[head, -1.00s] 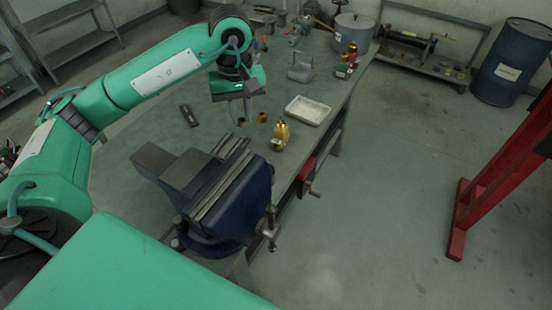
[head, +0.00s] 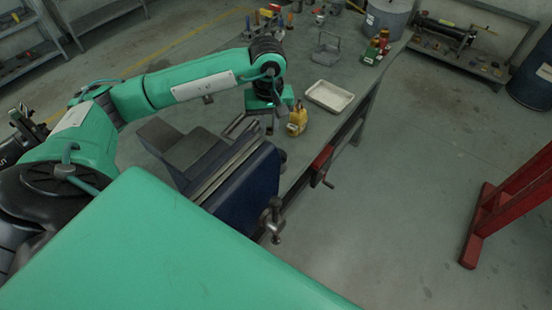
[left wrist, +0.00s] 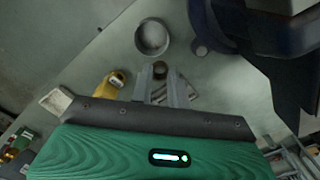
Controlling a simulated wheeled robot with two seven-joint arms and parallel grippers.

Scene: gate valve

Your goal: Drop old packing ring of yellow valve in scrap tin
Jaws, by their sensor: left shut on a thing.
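My left gripper (head: 269,125) points down over the bench, just left of the yellow valve (head: 297,119) in the head view. In the left wrist view its two fingers (left wrist: 159,80) are shut on a small dark brown ring (left wrist: 159,70), the old packing ring. The round grey scrap tin (left wrist: 153,38) lies just beyond the fingertips in that view, open side up, with the ring outside its outline. The yellow valve (left wrist: 110,84) is left of the fingers there. In the head view I cannot make out the tin or the ring. My right gripper is out of view.
A blue vise (head: 230,170) stands close in front of my left gripper; it also shows in the left wrist view (left wrist: 235,30). A white tray (head: 330,96) sits beyond the valve. A red-and-green valve (head: 376,48) and a grey pot (head: 388,18) stand farther back.

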